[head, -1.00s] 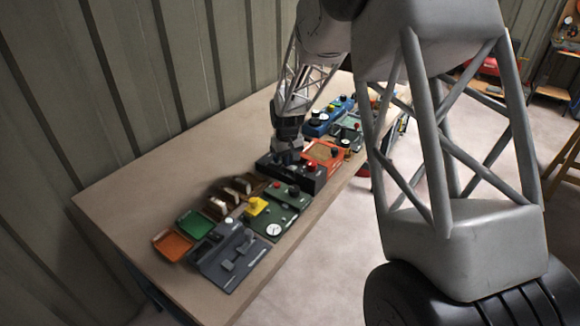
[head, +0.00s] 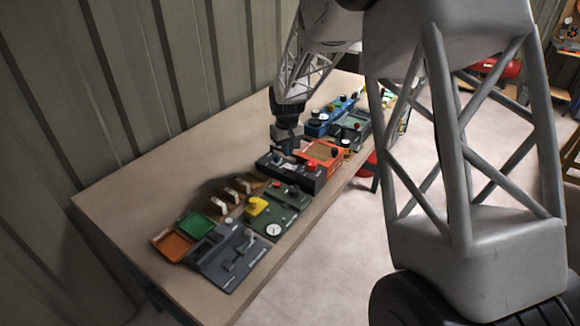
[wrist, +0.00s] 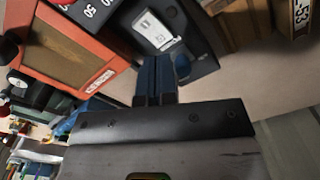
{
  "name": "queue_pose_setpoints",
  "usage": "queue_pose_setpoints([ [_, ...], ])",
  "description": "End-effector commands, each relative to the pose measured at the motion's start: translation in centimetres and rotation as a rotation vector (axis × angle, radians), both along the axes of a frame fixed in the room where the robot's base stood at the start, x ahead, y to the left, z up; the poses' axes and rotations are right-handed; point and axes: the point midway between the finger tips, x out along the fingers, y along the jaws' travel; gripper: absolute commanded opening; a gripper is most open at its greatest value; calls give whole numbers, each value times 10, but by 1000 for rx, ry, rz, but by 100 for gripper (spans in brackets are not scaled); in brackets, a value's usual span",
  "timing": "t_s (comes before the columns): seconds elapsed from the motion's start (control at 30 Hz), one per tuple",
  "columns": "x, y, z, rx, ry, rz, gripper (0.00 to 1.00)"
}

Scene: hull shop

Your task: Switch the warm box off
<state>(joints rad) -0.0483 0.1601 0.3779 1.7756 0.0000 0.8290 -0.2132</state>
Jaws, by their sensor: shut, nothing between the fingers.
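My gripper (head: 286,150) is over the left part of a black box (head: 290,172) with a red knob (head: 310,167). In the wrist view its blue-grey fingers (wrist: 153,82) are together, with nothing between them. They point at the black box (wrist: 205,75), close to its white label plate (wrist: 157,33) and a dark round part (wrist: 182,65). I cannot tell whether they touch it. An orange box (head: 326,153) with a tan panel stands just beyond; it also shows in the wrist view (wrist: 102,52). No readable name shows which box is the warm box.
Green (head: 286,193) and dark grey (head: 228,258) control boxes stand nearer on the table (head: 140,185), with orange (head: 172,244) and green trays. A blue box (head: 320,124) stands beyond. The table's left side along the ribbed wall is clear.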

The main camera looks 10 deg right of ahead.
Motion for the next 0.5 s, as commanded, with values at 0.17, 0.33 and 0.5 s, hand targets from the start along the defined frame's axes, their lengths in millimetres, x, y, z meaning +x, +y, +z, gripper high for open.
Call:
queue_pose_setpoints([
  [0.17,0,0,11,1,-2,0,0],
  [0.33,0,0,20,1,-2,0,0],
  [0.5,0,0,26,0,-1,0,0],
])
